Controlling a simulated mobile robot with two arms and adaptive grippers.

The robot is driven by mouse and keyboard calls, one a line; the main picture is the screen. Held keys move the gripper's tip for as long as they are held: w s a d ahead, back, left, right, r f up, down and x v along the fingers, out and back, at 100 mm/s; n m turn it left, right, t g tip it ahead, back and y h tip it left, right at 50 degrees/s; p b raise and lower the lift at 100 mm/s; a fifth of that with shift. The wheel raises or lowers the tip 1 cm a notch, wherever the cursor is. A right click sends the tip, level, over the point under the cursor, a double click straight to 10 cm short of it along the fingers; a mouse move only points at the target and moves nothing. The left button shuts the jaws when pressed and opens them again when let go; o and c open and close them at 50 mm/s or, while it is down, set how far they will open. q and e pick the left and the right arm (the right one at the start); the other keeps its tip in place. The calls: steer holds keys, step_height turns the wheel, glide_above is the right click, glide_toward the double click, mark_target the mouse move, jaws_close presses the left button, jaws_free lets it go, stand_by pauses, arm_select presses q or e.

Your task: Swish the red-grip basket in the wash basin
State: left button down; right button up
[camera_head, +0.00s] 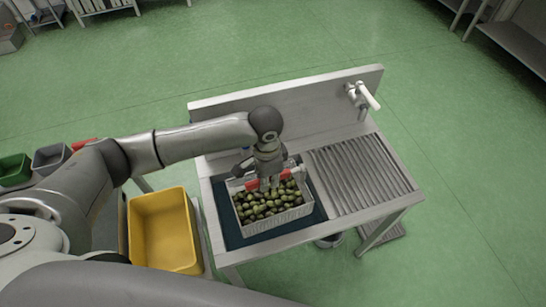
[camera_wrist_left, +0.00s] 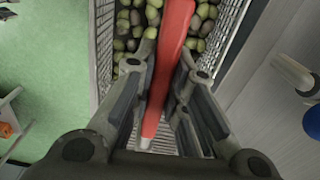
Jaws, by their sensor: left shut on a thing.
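The red-grip basket (camera_head: 277,221) is a pale mesh basket full of green and dark olives. It sits in the wash basin (camera_head: 232,238), whose inside looks dark blue-green, in the left part of the steel sink unit. My left gripper (camera_head: 266,183) reaches down over the basket from behind. In the wrist view my left gripper (camera_wrist_left: 158,95) is shut on the red grip (camera_wrist_left: 170,50), which runs across above the olives. The mesh wall (camera_wrist_left: 105,50) of the basket also shows there. I cannot tell whether the basket touches the basin floor. My right gripper is not in view.
A ribbed drainboard (camera_head: 360,172) lies right of the basin and is bare. A white-handled tap (camera_head: 362,97) stands behind it at the steel backsplash (camera_head: 310,100). A yellow crate (camera_head: 165,232) stands left of the sink. Green and grey bins are farther left. Green floor is open behind.

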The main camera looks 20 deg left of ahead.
mark_target(270, 197)
arm_select(q)
steer(key=shift+w+d+f+m, duration=0.1)
steer(key=shift+w+d+m, duration=0.1)
steer(key=shift+w+m, duration=0.2)
steer(key=shift+f, duration=0.1)
steer(key=shift+s+f, duration=0.1)
steer(key=shift+f, duration=0.2)
steer(key=shift+f+b, duration=0.25)
steer(key=shift+b, duration=0.3)
step_height(270, 197, down, 2)
steer(key=shift+b, duration=1.1)
steer(key=shift+f+b, duration=0.95)
steer(key=shift+b, duration=0.15)
steer(key=shift+f+b, duration=0.95)
steer(key=shift+b, duration=0.15)
step_height(270, 197, down, 13)
steer(key=b, duration=1.5)
steer(key=shift+r, duration=0.15)
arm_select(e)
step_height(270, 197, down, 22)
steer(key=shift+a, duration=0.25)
